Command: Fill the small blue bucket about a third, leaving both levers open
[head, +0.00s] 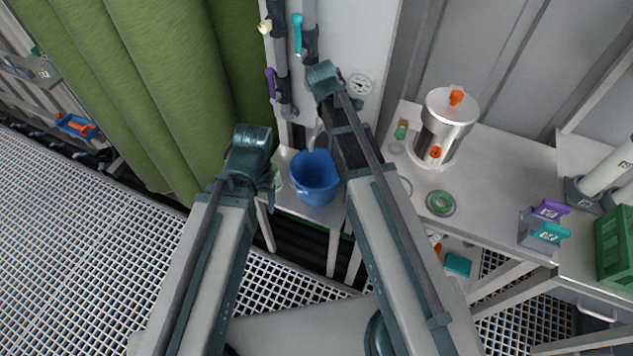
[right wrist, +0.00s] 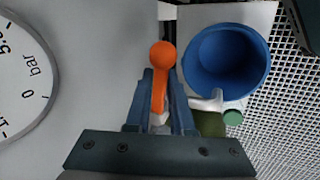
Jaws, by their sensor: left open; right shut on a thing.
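The small blue bucket (head: 315,178) stands upright on a light shelf, below the pipes. In the right wrist view the bucket (right wrist: 226,60) is seen from above; its inside is dark blue and I cannot tell a liquid level. My right gripper (right wrist: 160,88) is shut on an orange lever (right wrist: 162,54) with a ball end, beside the bucket. A pale spout (right wrist: 208,102) shows at the bucket's near rim. My left gripper (head: 272,181) is open and just left of the bucket, partly hidden by its arm. A purple lever (head: 271,83) and a teal lever (head: 297,33) are on the pipes.
A pressure gauge (head: 359,84) is on the wall panel. A steel vessel (head: 447,125) with orange fittings, a green ring (head: 440,203) and a lever block (head: 543,232) stand on the right bench. Grated floor lies open at the lower left.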

